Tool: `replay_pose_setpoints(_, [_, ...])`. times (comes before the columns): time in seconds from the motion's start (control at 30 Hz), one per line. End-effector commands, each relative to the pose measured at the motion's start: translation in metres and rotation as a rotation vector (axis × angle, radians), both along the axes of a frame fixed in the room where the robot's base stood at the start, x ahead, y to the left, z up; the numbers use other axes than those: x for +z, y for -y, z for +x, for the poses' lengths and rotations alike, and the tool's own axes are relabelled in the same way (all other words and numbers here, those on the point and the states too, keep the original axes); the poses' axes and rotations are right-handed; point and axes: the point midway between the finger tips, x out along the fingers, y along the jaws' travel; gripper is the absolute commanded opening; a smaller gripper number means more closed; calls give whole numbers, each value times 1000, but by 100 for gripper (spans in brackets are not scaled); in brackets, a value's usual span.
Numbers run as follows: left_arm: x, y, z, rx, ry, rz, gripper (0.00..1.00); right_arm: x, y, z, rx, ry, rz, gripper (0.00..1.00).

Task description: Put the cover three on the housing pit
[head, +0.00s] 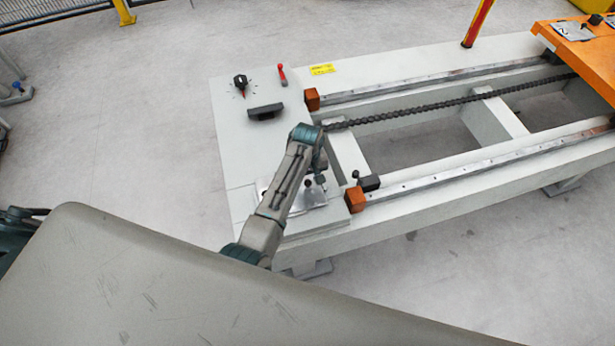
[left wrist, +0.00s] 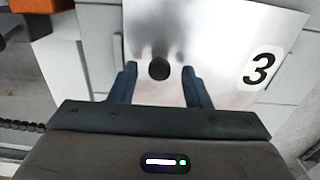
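Cover three is a shiny metal plate (left wrist: 215,35) marked with a black 3, with a round dark knob (left wrist: 159,68) on it. In the head view the plate (head: 312,197) lies on the near end of the pale machine bed, partly hidden by my left arm. My left gripper (left wrist: 160,88) is open, with one finger on each side of the knob and a visible gap to both. It points down over the plate in the head view (head: 319,180). My right gripper is not in view. I cannot make out the housing pit.
The pale gantry bed (head: 225,130) carries two rails, a chain (head: 450,104) and orange end blocks (head: 355,199). A black handle (head: 265,111) and a red lever (head: 282,75) stand on its end panel. An orange carriage (head: 590,60) with another metal plate (head: 573,31) is at the far right.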

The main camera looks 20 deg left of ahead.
Motion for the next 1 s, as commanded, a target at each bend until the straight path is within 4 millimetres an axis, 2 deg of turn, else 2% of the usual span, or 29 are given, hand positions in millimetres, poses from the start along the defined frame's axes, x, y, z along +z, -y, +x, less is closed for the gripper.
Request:
replay_pose_setpoints(0.2, [2,0,1,0,1,0,44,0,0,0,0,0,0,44])
replay_pose_setpoints(0.33, [13,0,2,0,4,-1,44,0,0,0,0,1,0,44])
replay_pose_setpoints(0.7, [88,0,2,1,6,-1,44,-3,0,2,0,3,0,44])
replay_pose_setpoints(0.83, [107,0,2,0,4,-1,44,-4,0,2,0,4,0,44])
replay_pose_setpoints(1.0, [120,0,2,-1,3,-1,44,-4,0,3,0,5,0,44])
